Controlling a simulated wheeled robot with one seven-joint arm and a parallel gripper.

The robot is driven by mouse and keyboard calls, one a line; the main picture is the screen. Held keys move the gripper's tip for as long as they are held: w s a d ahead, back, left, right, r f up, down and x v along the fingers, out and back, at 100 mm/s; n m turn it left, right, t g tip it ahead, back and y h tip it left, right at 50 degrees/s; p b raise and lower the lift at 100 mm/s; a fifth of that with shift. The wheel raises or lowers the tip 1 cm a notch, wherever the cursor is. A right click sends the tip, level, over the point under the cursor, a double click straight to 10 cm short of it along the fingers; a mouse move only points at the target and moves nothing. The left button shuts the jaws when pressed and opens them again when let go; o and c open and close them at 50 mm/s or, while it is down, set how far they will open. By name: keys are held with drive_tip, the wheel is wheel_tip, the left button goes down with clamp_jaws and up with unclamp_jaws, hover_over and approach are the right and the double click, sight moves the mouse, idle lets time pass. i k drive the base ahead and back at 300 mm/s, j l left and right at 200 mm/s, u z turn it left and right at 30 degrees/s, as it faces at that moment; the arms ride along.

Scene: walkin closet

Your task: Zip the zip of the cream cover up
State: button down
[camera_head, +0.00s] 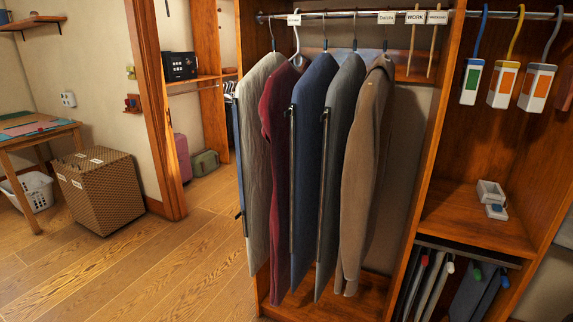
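The cream cover (262,150) hangs at the left end of the closet rail, seen mostly side-on. A narrow dark, partly bluish strip (241,175) runs down its left edge. A small dark piece (239,215) shows low on that edge; it may be the zip pull, but it is too small to be sure. Most of the cover's front faces left, away from view. My gripper is not in view.
A dark red cover (275,150), a blue cover (312,130), a grey cover (345,130) and a brown coat (368,150) hang close on the right. A wooden post (160,110) and wicker hamper (100,190) stand left. The floor (190,265) before the cream cover is clear.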

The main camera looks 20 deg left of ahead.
sight(253, 155)
drive_tip(key=i+j+u, duration=0.85)
drive_tip(key=i, duration=0.15)
drive_tip(key=l, duration=0.1)
